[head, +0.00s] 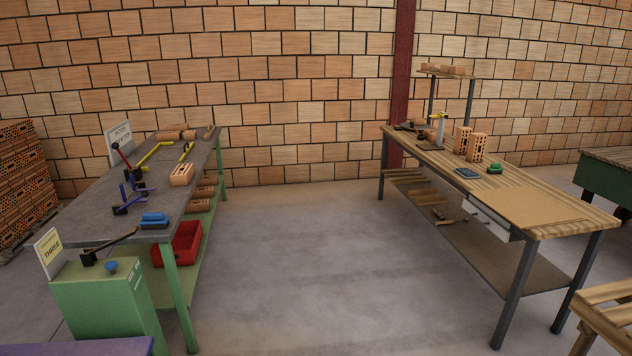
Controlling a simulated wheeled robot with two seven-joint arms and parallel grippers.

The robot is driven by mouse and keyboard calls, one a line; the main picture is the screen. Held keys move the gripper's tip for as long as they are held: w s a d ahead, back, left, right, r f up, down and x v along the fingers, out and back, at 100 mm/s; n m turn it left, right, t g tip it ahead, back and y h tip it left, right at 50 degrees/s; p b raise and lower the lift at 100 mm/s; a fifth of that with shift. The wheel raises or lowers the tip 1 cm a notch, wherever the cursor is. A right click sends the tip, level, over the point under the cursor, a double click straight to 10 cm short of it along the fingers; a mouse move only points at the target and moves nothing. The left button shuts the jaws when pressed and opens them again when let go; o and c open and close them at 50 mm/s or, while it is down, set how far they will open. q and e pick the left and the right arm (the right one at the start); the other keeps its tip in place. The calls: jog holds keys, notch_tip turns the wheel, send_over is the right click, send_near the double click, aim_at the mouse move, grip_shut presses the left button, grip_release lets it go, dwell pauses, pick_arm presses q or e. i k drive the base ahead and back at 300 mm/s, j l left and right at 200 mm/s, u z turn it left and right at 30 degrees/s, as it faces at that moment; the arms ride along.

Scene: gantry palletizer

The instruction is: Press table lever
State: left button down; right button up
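A lever with a dark arm and a red knob (117,147) stands tilted on the grey-topped table (185,205) at the left, near the table's left edge. Another dark lever (112,244) lies at a low angle on top of the green cabinet (105,305) in front of that table. A blue knob (111,267) sits beside it. I cannot tell which of the two the task means. Neither of my grippers shows in the head view.
The grey table carries blue and yellow clamps, bricks and a blue block (154,219). A red bin (178,244) sits below. A wooden workbench (535,207) with tools and bricks stands right. The floor (300,250) between them is clear. A purple surface (100,347) is at bottom left.

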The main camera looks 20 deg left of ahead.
aim_at(132, 230)
jog(key=i+j+u, duration=0.25)
jog(key=i+u, duration=0.2)
jog(key=i+j+u, duration=0.15)
jog(key=i+u, duration=0.7)
jog(key=i+l+u, duration=0.1)
jog(key=i+u, duration=0.35)
jog(key=u, duration=0.4)
jog(key=i+l, duration=0.05)
